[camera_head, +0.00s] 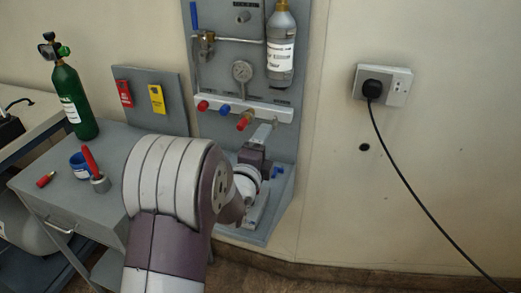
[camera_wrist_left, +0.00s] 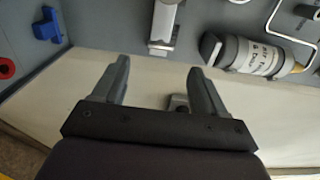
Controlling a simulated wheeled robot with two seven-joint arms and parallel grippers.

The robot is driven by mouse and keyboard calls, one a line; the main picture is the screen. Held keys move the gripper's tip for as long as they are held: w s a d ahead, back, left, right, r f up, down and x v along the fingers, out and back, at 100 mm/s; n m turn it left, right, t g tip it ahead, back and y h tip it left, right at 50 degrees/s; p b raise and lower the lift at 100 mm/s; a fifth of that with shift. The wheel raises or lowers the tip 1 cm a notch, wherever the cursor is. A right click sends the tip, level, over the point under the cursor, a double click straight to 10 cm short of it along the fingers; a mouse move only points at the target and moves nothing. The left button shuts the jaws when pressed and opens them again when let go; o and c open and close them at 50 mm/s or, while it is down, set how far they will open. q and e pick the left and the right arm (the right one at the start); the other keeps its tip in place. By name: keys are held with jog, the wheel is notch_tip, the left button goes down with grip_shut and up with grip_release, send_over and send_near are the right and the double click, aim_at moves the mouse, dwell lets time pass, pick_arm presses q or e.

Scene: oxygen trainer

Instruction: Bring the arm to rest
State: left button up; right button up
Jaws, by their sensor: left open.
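My left arm (camera_head: 165,185) comes in from below and reaches toward the grey wall panel (camera_head: 225,150). My left gripper (camera_head: 262,138) is in front of the panel's lower part, below the white rail, and partly hidden by my own wrist. In the left wrist view the gripper (camera_wrist_left: 159,68) has its two fingers wide apart with nothing held between them. A pale metal bar (camera_wrist_left: 165,25) lies beyond the fingertips. My right gripper shows in neither view.
The panel carries a grey labelled bottle (camera_head: 281,50), a gauge (camera_head: 242,71) and a white rail (camera_head: 225,108) with coloured fittings. A green cylinder (camera_head: 75,100), blue tub (camera_head: 79,165) and red-handled tool (camera_head: 92,163) stand on the left cart. A socket (camera_head: 397,86) with cable is right.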

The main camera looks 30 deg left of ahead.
pick_arm(q)
jog(key=shift+v, duration=1.35)
